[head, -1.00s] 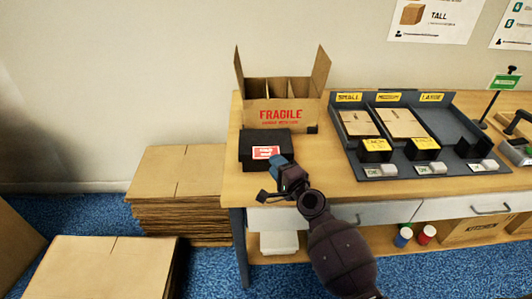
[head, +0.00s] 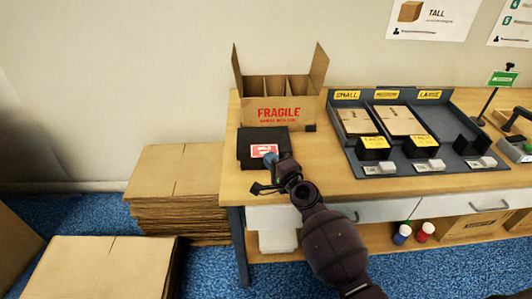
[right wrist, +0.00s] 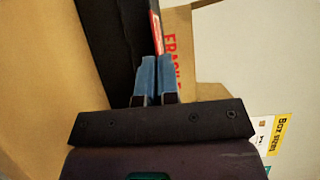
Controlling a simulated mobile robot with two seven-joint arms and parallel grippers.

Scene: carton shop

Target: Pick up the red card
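The red card (head: 264,150) with white markings is at the front of a black block (head: 250,136) at the left end of the table. My right gripper (head: 270,158) is at the card's lower edge, its blue fingers partly covering it. In the right wrist view the fingers (right wrist: 157,62) are close together, with the card (right wrist: 156,32) seen nearly edge-on between their tips. They look shut on it. The black block (right wrist: 110,40) is just left of the fingers there. My left gripper is not in view.
An open FRAGILE carton (head: 283,112) with dividers stands behind the block. A dark sorting tray (head: 455,125) with flat cartons is to the right. Cardboard stacks (head: 175,170) stand on the floor to the left. Bare tabletop (head: 320,165) lies right of the block.

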